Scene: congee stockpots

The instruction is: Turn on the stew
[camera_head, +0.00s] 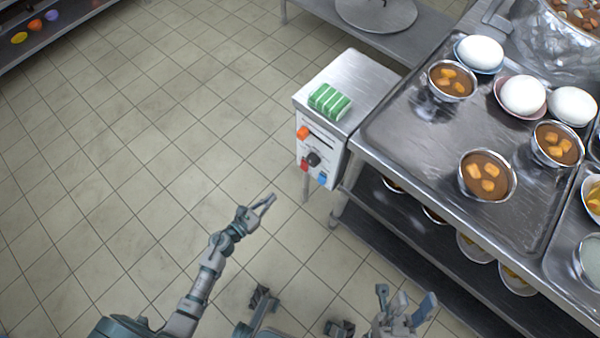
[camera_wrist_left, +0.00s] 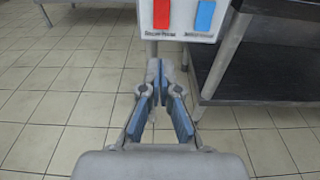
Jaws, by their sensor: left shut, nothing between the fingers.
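A metal control box (camera_head: 320,150) stands at the left end of the steel counter. Its front has an orange control (camera_head: 303,133), a black knob (camera_head: 313,159), a red switch (camera_head: 304,165) and a blue switch (camera_head: 322,179). In the left wrist view the red switch (camera_wrist_left: 161,14) and blue switch (camera_wrist_left: 204,16) sit above my fingers; their labels are too small to read. My left gripper (camera_head: 268,202) is shut and empty, below and left of the box, apart from it. My right gripper (camera_head: 404,300) is open and empty near the bottom edge. A large pot (camera_head: 555,45) of stew is partly cut off.
The counter tray (camera_head: 400,135) bears bowls of brown stew (camera_head: 487,175) and white eggs (camera_head: 480,52) on dishes. More bowls are on the lower shelf (camera_head: 385,225). The tiled floor left of the box is clear.

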